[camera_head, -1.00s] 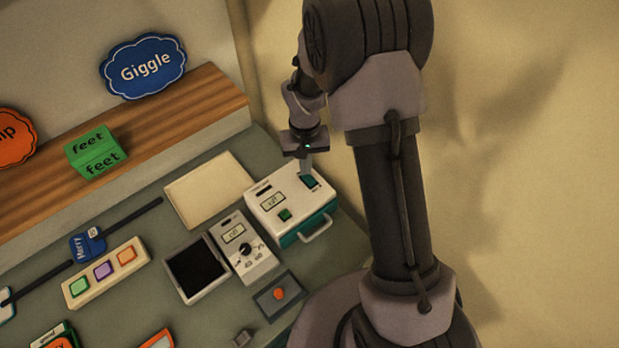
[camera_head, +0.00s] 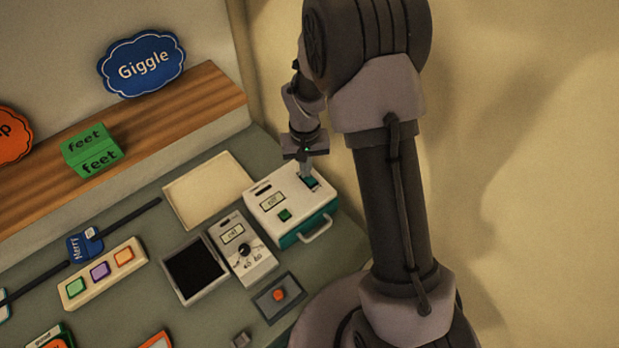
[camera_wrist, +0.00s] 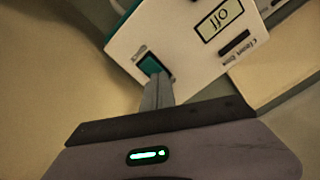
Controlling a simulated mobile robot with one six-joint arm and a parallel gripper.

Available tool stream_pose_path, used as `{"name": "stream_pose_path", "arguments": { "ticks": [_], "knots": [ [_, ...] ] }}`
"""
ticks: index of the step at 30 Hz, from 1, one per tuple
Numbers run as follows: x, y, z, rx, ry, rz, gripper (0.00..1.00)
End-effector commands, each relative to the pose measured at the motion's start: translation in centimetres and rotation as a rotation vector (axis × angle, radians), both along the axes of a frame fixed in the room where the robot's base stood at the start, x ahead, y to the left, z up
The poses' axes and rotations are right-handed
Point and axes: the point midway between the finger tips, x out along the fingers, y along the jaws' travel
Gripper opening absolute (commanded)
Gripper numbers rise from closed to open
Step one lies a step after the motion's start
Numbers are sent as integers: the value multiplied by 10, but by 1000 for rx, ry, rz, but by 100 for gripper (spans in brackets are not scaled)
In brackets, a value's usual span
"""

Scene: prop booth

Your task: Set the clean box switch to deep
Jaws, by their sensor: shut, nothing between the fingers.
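The clean box is a white box with a teal lower part (camera_head: 289,205) at the right end of the counter. Its small display (camera_wrist: 219,20) reads "off" in the wrist view. A teal rocker switch (camera_wrist: 152,65) sits on its top near one edge; in the head view the switch (camera_head: 312,183) is partly hidden by my fingers. My gripper (camera_head: 306,176) is shut and empty, with its fingertips at the switch. In the wrist view the gripper (camera_wrist: 157,80) reaches the near end of the switch; I cannot tell whether it presses.
Next to the box stand a white unit with a black knob (camera_head: 244,249), a dark-screened tray (camera_head: 196,270) and an orange button on a grey plate (camera_head: 279,295). A flat cream panel (camera_head: 208,190) lies behind. A handle (camera_head: 316,229) sticks out from the box front.

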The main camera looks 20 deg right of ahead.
Motion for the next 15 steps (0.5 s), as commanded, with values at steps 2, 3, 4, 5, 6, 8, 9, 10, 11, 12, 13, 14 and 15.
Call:
{"name": "stream_pose_path", "arguments": {
  "ticks": [2,3,4,5,6,8,9,10,11,12,13,14,15],
  "knots": [
    [0,0,0,0,1,0,0],
    [0,0,1,0,1,0,0],
    [0,0,3,0,1,0,0],
    [0,0,5,0,0,0,0],
    [0,0,9,0,0,0,0],
    [0,0,16,0,-1,0,0],
    [0,0,21,0,-1,0,0],
    [0,0,25,0,-2,0,0],
    [0,0,29,0,-1,0,0],
    [0,0,33,0,-1,0,0],
    [0,0,36,0,-1,0,0],
    [0,0,40,0,0,0,0],
    [0,0,44,0,0,0,0]
  ]
}}
